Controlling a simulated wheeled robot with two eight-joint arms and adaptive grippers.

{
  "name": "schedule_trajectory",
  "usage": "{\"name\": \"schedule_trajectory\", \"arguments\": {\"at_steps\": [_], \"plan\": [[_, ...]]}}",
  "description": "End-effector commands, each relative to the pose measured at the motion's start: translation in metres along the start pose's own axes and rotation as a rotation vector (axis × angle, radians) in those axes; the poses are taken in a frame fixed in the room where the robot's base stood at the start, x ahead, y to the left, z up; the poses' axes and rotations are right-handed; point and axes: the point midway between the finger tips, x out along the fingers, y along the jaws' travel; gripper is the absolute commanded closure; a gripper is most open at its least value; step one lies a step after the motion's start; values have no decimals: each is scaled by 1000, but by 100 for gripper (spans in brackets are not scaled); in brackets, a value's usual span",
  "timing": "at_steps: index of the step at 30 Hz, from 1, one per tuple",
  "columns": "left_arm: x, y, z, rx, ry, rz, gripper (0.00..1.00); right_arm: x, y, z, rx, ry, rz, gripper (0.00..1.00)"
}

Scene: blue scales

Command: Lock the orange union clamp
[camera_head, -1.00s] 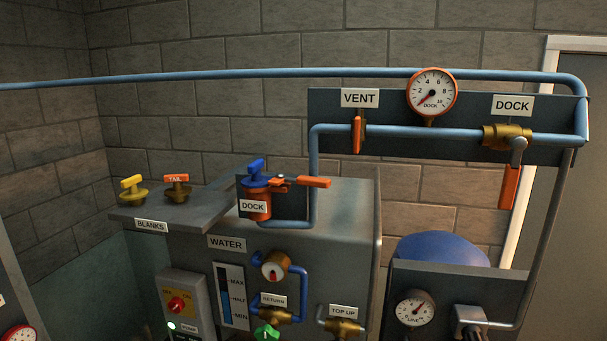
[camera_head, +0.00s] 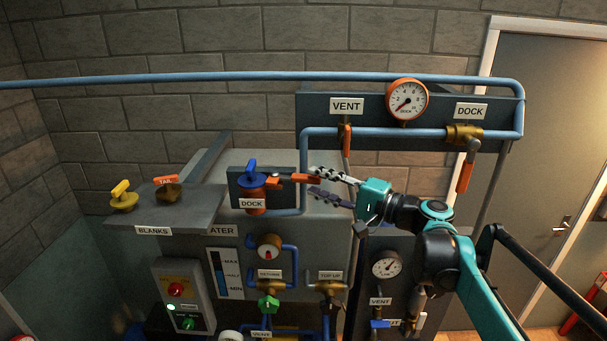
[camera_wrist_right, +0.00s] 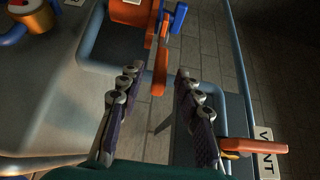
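The orange union clamp (camera_head: 282,179) sits on the orange dock fitting with a blue-handled cap (camera_head: 254,178), above the DOCK label. Its orange lever (camera_head: 306,178) sticks out to the right. My right gripper (camera_head: 325,184) comes in from the right, with its two fingers spread at the lever's end. In the right wrist view, the open gripper (camera_wrist_right: 157,86) has the lever (camera_wrist_right: 161,68) between its fingertips, with gaps on both sides, so it appears not to be gripped. The blue cap handle (camera_wrist_right: 180,17) shows beyond. My left gripper is not in view.
The vent valve's orange handle (camera_head: 346,139) hangs just above my right gripper; it shows close to a finger in the wrist view (camera_wrist_right: 252,148). A blue pipe (camera_head: 304,165) rises beside the clamp.

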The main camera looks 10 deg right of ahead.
Motion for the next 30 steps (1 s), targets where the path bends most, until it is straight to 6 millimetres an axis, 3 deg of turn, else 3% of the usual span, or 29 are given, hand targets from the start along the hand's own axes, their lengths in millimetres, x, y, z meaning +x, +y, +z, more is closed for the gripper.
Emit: {"name": "schedule_trajectory", "arguments": {"at_steps": [6, 17, 21, 22, 30], "plan": [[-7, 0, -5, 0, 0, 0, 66, 31, -1, 1, 0, -3, 1, 66], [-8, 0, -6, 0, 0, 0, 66, 39, 0, 1, -1, 0, 1, 66], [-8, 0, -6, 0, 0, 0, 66, 39, 0, 1, -1, 0, 2, 97], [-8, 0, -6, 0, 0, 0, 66, 39, 0, 1, -1, 0, 2, 100], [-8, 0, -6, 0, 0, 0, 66, 41, 0, 3, -1, -2, 2, 100]]}}
